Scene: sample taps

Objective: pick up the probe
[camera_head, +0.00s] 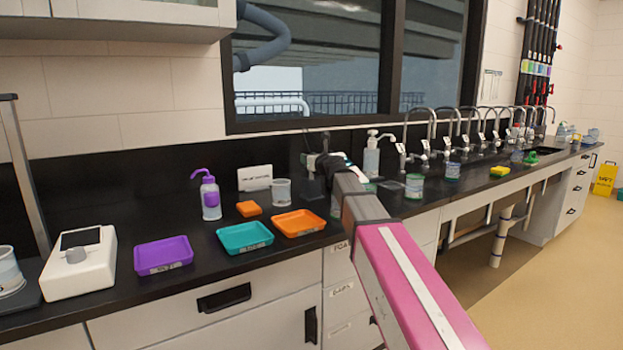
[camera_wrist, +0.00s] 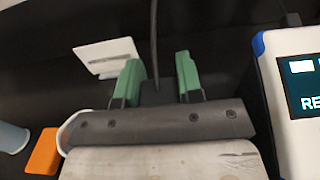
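A thin dark cable or rod (camera_wrist: 153,40), which may be the probe or its lead, runs down the middle of the wrist view to the gap between my fingers. My gripper (camera_wrist: 159,82) has two green fingers standing apart. Something dark sits low between them, but I cannot tell whether they touch it. A white meter (camera_wrist: 300,110) with blue corners and a lit dark screen stands to the right of the fingers. In the head view my gripper (camera_head: 322,162) is over the counter near the back wall, and my arm hides most of what lies beyond it.
An orange block (camera_wrist: 42,152), a white card (camera_wrist: 108,56) and a beaker (camera_head: 281,191) are close on the left. Purple (camera_head: 163,255), teal (camera_head: 245,238) and orange (camera_head: 299,223) trays line the counter front. A soap bottle (camera_head: 371,158) stands right, before several taps.

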